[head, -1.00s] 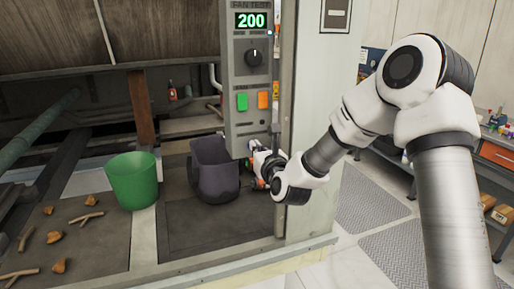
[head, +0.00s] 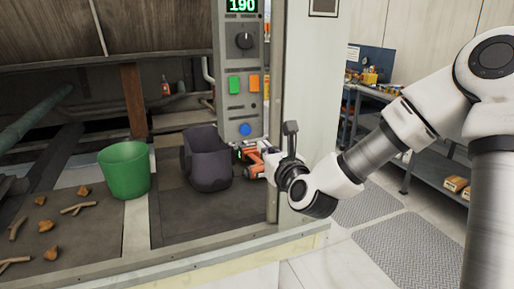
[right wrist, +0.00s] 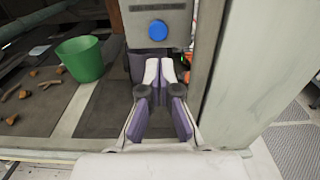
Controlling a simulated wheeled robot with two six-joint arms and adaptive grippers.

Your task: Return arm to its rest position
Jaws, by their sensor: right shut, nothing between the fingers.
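My right arm comes in from the right in the head view. Its gripper (head: 246,155) is beside the lower end of the grey control panel (head: 227,110), just right of the dark bin. In the right wrist view the gripper's fingers (right wrist: 159,70) are together with nothing held between them, just below the panel's blue button (right wrist: 158,29). The panel carries a display (head: 242,6) reading 190, a knob (head: 244,41), a green button (head: 235,84), an orange button (head: 254,83) and the blue button (head: 245,130). My left gripper is not in view.
A dark purple-grey bin (head: 207,167) and a green bucket (head: 125,172) stand on the platform, with stones and sticks at left. A pale post (head: 304,95) stands right of the panel. Shelves (head: 425,165) and floor mats (head: 415,250) lie further right.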

